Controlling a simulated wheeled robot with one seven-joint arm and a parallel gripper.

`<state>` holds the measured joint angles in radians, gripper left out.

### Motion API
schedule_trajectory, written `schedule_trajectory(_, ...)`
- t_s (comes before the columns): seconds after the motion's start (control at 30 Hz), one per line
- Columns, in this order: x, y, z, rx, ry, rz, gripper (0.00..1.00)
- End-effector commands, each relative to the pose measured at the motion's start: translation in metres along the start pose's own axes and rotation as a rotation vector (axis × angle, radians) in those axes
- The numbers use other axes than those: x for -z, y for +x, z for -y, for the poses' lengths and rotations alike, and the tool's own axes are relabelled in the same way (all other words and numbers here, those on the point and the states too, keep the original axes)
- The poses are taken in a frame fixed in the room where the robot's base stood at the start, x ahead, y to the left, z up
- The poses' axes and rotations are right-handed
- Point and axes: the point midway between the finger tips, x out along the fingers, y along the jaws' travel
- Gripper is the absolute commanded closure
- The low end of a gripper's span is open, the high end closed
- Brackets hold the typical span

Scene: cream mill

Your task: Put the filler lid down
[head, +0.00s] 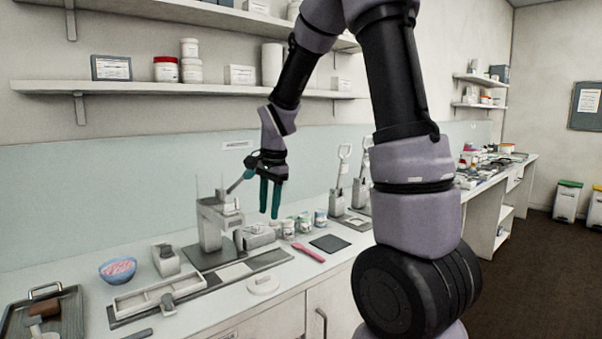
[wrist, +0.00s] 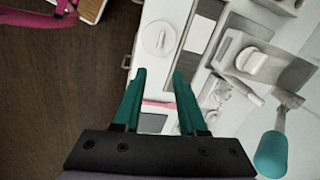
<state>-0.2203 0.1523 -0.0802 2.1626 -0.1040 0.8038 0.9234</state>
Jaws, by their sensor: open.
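The filler lid, a white round disc with a raised bar on top, lies flat on the counter near its front edge (head: 263,284). It also shows in the wrist view (wrist: 158,38), beyond my fingertips and apart from them. My gripper (head: 269,214) is raised above the counter, behind the lid and to the right of the grey filling machine (head: 211,228). In the wrist view its two green fingers (wrist: 159,72) are spread with nothing between them.
A lever with a teal grip (wrist: 271,155) stands close to my gripper on the right in the wrist view. A pink spatula (head: 308,253), a dark pad (head: 330,243), several small jars (head: 288,229) and a long white tray (head: 157,295) occupy the counter. A bowl (head: 118,270) stands left.

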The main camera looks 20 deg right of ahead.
Motion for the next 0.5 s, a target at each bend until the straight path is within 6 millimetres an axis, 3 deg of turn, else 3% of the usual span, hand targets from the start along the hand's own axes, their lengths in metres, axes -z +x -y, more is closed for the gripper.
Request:
schedule_trajectory(0.03,-0.001,-0.028,-0.009,0.049,-0.044,-0.008,0.59)
schedule_trajectory(0.2,-0.010,-0.097,-0.048,0.176,-0.226,-0.047,0.59)
schedule_trajectory(0.4,-0.029,-0.157,-0.101,0.305,-0.446,-0.142,0.59)
schedule_trajectory(0.5,-0.040,-0.175,-0.126,0.351,-0.545,-0.200,0.59)
